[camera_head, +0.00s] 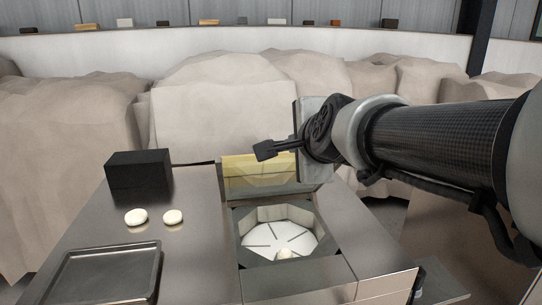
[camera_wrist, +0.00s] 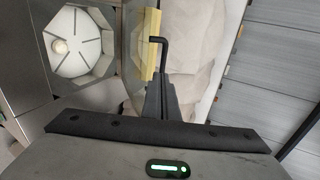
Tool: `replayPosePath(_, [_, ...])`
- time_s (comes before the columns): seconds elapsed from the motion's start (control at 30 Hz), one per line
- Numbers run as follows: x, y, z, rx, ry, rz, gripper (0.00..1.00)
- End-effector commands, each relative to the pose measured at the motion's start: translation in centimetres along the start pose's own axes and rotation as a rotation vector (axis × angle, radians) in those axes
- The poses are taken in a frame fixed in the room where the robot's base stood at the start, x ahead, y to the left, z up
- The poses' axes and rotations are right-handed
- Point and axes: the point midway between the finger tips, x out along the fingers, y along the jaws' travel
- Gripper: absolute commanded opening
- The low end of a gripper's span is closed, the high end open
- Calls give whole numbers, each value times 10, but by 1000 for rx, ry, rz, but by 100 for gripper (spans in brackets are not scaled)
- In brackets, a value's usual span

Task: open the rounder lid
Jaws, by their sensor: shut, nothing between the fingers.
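The rounder has an octagonal steel bowl (camera_head: 300,216) with a pale slotted disc (camera_head: 262,238) inside; the disc also shows in the wrist view (camera_wrist: 88,40). A small dough ball (camera_head: 284,254) lies on the disc. The rounder lid (camera_head: 240,168), a see-through panel with a yellow tint, stands raised at the bowl's back edge, so the bowl is uncovered. My gripper (camera_head: 266,150) is shut and empty at the lid's upper edge. In the wrist view, a bent black piece beyond my fingers (camera_wrist: 160,95) overlaps the yellow lid edge (camera_wrist: 151,45); I cannot tell whether they touch.
A black box (camera_head: 139,172) stands at the back left of the steel table. Two dough pieces (camera_head: 136,217) (camera_head: 173,217) lie in front of it. A dark tray (camera_head: 105,275) is at the front left. Large beige covered shapes (camera_head: 215,100) stand behind the table.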

Motion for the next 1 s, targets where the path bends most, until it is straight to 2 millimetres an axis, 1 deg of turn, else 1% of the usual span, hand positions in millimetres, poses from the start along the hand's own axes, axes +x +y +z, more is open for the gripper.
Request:
replayPosePath(0.07, [1,2,-1,-18,3,1,0])
replayPosePath(0.17, [11,2,-1,-20,3,2,0])
replayPosePath(0.5, [72,2,-1,-17,2,4,0])
replayPosePath(0.63, [88,1,-1,-18,2,2,0])
replayPosePath(0.8, [98,1,-1,-18,3,0,0])
replayPosePath(1.0, [98,1,-1,-17,3,-1,0])
